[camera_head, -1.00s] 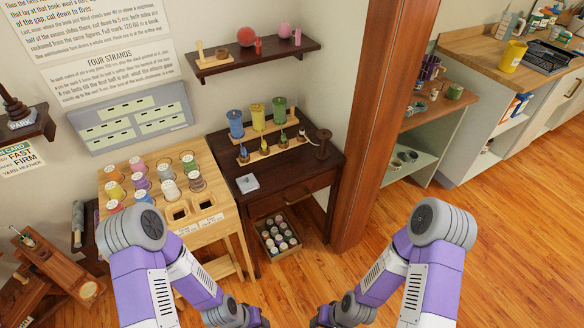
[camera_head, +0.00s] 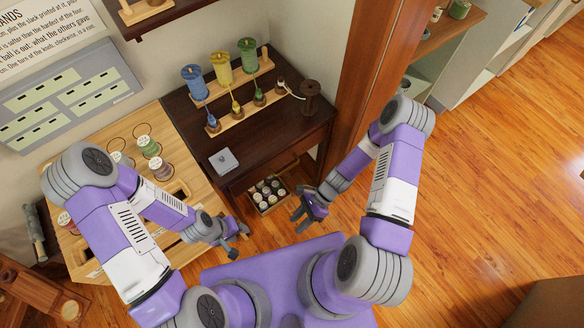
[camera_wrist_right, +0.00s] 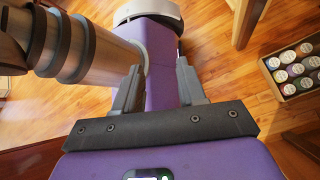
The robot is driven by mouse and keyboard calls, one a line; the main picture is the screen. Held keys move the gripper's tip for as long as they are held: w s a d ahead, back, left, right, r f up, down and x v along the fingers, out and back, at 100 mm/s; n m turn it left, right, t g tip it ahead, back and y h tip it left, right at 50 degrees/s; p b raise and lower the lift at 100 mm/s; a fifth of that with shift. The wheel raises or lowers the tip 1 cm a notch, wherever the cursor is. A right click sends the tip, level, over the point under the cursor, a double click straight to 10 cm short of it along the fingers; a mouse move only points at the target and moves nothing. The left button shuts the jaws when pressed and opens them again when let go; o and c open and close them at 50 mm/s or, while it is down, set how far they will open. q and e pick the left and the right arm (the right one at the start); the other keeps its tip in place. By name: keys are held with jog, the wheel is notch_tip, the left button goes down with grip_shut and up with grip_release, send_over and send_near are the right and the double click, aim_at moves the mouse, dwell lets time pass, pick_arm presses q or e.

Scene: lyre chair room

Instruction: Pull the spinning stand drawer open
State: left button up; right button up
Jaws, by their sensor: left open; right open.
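The spinning stand (camera_head: 258,136) is a dark wooden table at upper middle in the head view. Its drawer front (camera_head: 284,163) lies under the near edge of the top, seen steeply from above; it looks closed, and I cannot make out its handle. My left gripper (camera_head: 240,242) is open and empty, in front of the pale wooden table and lower left of the stand. My right gripper (camera_head: 302,212) is open and empty, in front of the stand, apart from the drawer. Its spread fingers (camera_wrist_right: 160,88) show in the right wrist view with nothing between them.
A crate (camera_head: 285,190) of several spools sits on the floor under the stand; it also shows in the right wrist view (camera_wrist_right: 282,92). Thread cones, a pegged board and a grey block (camera_head: 224,161) are on the stand. A wooden post (camera_head: 372,75) stands to its right.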

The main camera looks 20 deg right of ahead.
jog(key=w+d+r+m+t+y+b, duration=0.15)
jog(key=w+d+m+t+y, duration=0.25)
jog(key=w+m+t, duration=0.45)
jog(key=w+d+r+m+t+y, duration=0.3)
jog(key=w+d+m+y, duration=0.2)
jog(key=m, duration=0.7)
jog(key=f+x, duration=0.1)
jog(key=x, duration=0.6)
jog(key=shift+w+r, duration=0.15)
jog(key=shift+r, duration=0.3)
jog(key=shift+a, duration=0.1)
grip_shut()
